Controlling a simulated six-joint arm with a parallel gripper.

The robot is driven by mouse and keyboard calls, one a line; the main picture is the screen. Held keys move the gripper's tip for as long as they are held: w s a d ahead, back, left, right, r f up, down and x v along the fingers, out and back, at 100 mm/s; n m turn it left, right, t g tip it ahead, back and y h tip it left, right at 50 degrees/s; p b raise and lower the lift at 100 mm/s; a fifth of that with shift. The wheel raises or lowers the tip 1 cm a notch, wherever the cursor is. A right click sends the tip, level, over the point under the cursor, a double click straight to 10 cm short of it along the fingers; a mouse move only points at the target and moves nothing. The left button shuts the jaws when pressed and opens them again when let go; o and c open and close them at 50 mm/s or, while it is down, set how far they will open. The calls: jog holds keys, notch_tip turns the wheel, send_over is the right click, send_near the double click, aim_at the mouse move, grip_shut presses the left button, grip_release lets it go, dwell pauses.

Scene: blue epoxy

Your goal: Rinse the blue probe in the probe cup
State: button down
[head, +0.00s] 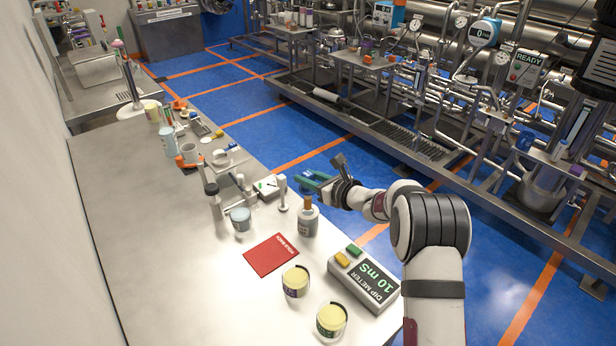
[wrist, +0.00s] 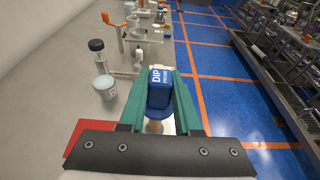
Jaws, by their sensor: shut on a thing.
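My gripper (head: 316,181) has green fingers, and they also show in the wrist view (wrist: 157,90). The fingers are closed on the blue probe (wrist: 158,86), a blue block marked DIP. In the head view the probe is hard to make out at the fingers. No readable label tells me which vessel is the probe cup.
The table's left side (head: 140,240) is clear.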

aim_at(310, 202)
jog(key=shift+f, duration=3.95)
jog(key=shift+r, duration=0.1)
dwell(1.8)
jog(key=shift+r, duration=4.95)
